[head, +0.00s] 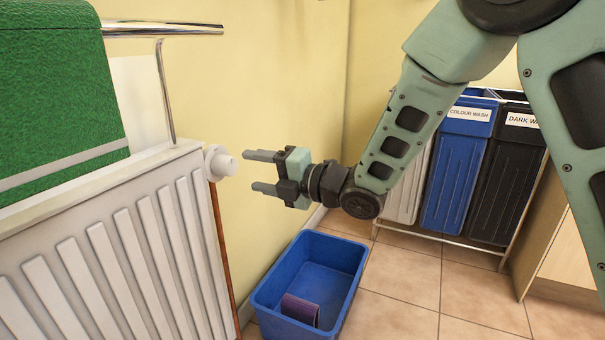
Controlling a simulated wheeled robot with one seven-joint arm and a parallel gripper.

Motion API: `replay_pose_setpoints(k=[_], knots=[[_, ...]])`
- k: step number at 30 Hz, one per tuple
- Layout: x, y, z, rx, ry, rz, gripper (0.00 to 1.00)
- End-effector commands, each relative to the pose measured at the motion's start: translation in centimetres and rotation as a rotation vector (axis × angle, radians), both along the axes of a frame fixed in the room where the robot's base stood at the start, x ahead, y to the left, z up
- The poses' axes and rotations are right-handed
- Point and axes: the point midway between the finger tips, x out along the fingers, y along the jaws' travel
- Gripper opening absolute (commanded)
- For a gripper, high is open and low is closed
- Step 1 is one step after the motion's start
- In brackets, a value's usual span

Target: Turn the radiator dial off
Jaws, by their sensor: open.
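The white radiator dial (221,163) sticks out sideways from the upper right end of the white radiator (105,255). My gripper (261,172) is to the right of the dial, with its two fingers pointing left toward it. The fingers are open and empty, one above the other in the picture. A small gap shows between the fingertips and the dial, and they do not appear to touch it. Any marks on the dial are too small to read.
A green towel (60,85) hangs on a chrome rail (165,30) above the radiator. A blue bin (312,285) with a purple item (300,309) inside stands on the tiled floor below my gripper. Labelled laundry hampers (462,165) stand behind my arm. The yellow wall is close behind.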

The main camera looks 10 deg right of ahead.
Motion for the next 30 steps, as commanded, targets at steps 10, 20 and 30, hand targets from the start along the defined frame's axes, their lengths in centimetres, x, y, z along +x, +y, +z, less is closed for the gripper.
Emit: replay_pose_setpoints(k=[10,20,30], knots=[[-4.7,-6.1,0.5,0.000,0.002,-0.003,0.60],[-6.3,-8.1,0.4,0.000,-0.001,-0.001,0.60],[-6.3,-8.0,0.3,-0.002,0.015,-0.006,0.60]])
